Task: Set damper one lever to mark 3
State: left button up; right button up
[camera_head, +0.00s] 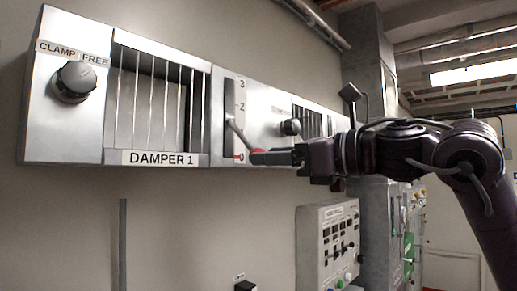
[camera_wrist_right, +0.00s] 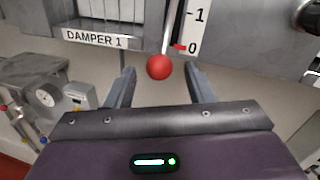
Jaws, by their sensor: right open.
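The damper one panel (camera_head: 155,158) hangs on the wall, labelled DAMPER 1. Its lever (camera_head: 236,131) sticks out from a slot beside a scale marked 0 to 3 and slopes down to a red ball (camera_head: 258,150). A red marker (camera_head: 238,156) sits at 0. My right gripper (camera_head: 258,158) is open at the ball, its fingers partly covering it. In the right wrist view, the red ball (camera_wrist_right: 159,67) sits between and just beyond the open fingertips (camera_wrist_right: 160,73); I see no grip on it. My left gripper is not in view.
A CLAMP/FREE knob (camera_head: 75,82) is at the panel's left; I cannot tell its setting exactly. Another dark knob (camera_head: 290,127) and grille stand behind my right gripper. A control box (camera_head: 328,235) is below. The wall under the panel is mostly clear.

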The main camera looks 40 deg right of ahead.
aim_at(244, 139)
jog(key=shift+p+x, duration=0.55)
jog(key=shift+x, duration=1.35)
jog(key=shift+s, duration=0.25)
jog(key=shift+c, duration=0.3)
grip_shut()
